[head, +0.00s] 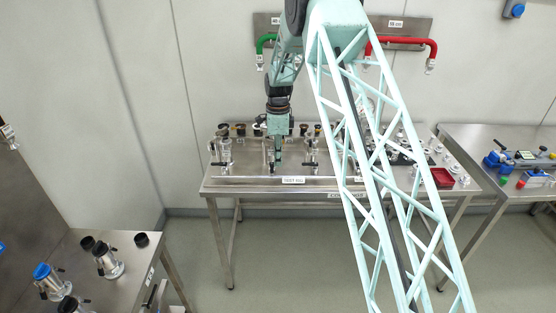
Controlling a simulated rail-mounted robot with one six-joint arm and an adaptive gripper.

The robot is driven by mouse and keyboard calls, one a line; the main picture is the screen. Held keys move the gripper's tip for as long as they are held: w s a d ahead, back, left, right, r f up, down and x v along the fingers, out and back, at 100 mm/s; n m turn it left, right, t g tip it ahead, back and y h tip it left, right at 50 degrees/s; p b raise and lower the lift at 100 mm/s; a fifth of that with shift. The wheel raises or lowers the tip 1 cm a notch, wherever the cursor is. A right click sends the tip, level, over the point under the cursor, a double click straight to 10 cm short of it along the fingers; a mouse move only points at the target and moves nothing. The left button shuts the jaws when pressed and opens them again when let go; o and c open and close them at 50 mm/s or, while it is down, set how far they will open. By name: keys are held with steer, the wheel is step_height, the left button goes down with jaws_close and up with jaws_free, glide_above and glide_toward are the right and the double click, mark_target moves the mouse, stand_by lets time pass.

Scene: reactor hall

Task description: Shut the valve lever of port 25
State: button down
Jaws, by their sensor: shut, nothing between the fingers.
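My gripper (277,146) points down over the middle-left of the steel bench (222,186) at the back wall. It looks shut and empty. Along the bench's front stand several small ports with black valve levers: a left one (222,163), one just under my gripper (271,166), and one to its right (311,164). The port numbers are too small to read, so I cannot tell which is port 25 or how its lever is turned. I cannot tell whether my fingertips touch the lever below them. My arm hides the bench's middle right.
Dark-capped fittings (240,130) stand behind the ports. A red tray (442,177) and small white parts lie at the bench's right. Green (266,42) and red (433,50) pipes are on the wall. A right table (490,140) and a front-left table (120,285) hold equipment.

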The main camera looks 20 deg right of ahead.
steer(key=shift+f+b, duration=0.6)
steer(key=shift+f, duration=1.65)
steer(key=shift+a+r, duration=0.15)
steer(key=shift+a, duration=0.95)
steer(key=shift+w+a+p, duration=0.25)
steer(key=shift+a+p, duration=0.25)
steer(key=shift+a, duration=0.35)
steer(key=shift+w+a, duration=0.8)
steer(key=shift+a, duration=0.15)
steer(key=shift+w+a, duration=0.4)
steer(key=shift+w, duration=0.35)
steer(key=shift+s+d, duration=0.1)
steer(key=shift+s, duration=0.1)
steer(key=shift+s+d, duration=0.15)
steer(key=shift+s, duration=0.2)
